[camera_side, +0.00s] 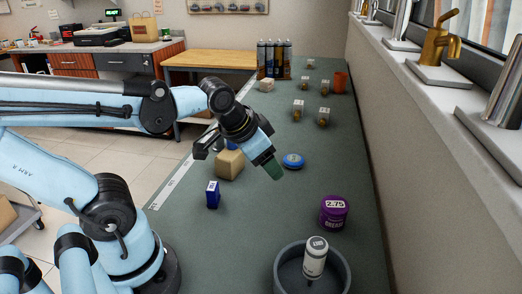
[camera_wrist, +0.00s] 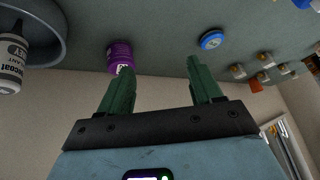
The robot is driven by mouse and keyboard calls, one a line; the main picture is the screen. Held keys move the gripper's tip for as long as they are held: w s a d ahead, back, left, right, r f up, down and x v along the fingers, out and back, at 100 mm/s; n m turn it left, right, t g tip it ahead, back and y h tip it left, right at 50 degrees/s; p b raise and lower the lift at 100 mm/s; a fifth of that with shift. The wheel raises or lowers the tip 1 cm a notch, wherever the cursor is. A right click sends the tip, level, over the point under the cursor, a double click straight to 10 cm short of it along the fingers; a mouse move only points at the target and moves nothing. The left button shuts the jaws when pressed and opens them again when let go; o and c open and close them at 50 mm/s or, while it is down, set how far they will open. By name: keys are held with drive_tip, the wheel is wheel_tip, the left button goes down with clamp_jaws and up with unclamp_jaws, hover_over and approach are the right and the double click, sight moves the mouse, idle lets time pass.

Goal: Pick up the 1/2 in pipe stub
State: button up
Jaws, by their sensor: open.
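My gripper (camera_side: 274,168) hangs over the green bench, tilted down, left of a blue disc. In the wrist view its two green fingers (camera_wrist: 160,72) stand wide apart with nothing between them. Several small brass-coloured pieces with white labels stand farther back on the bench, one of them nearer the right (camera_side: 324,118) and another to its left (camera_side: 298,111). They also show at the right of the wrist view (camera_wrist: 238,71). Their labels are too small to read, so I cannot tell which, if any, is the 1/2 in pipe stub. My gripper is well apart from them.
The blue disc (camera_side: 293,161) and a purple tub (camera_side: 334,213) lie near my gripper. A grey basin (camera_side: 343,275) holds a white bottle (camera_side: 315,256). A tan block (camera_side: 229,165) and blue box (camera_side: 213,194) are left. Dark tubes (camera_side: 275,58) and an orange cup (camera_side: 340,81) stand behind.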

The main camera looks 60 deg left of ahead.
drive_tip(key=w+a+r+m+g+y, duration=0.25)
drive_tip(key=w+a, duration=0.25)
drive_tip(key=a, duration=0.3)
drive_tip(key=m+g+y, duration=0.6)
drive_tip(key=g, duration=0.1)
approach(219, 138)
drive_tip(key=w+d+r, duration=0.4)
drive_tip(key=w, duration=0.1)
drive_tip(key=s+a+f+g, duration=0.1)
drive_tip(key=a+f, duration=0.1)
drive_tip(key=a, duration=0.1)
drive_tip(key=s+a+f+g+y, duration=0.1)
drive_tip(key=s+a+f+g, duration=0.1)
drive_tip(key=a+f, duration=0.1)
drive_tip(key=s+a+f+m+g, duration=0.1)
drive_tip(key=s+a+f+g, duration=0.1)
drive_tip(key=a, duration=0.2)
drive_tip(key=shift+a+f+y, duration=0.15)
drive_tip(key=shift+f+y, duration=0.05)
drive_tip(key=shift+y, duration=0.15)
drive_tip(key=shift+r+x, duration=0.2)
drive_tip(key=shift+x, duration=2.35)
clamp_jaws()
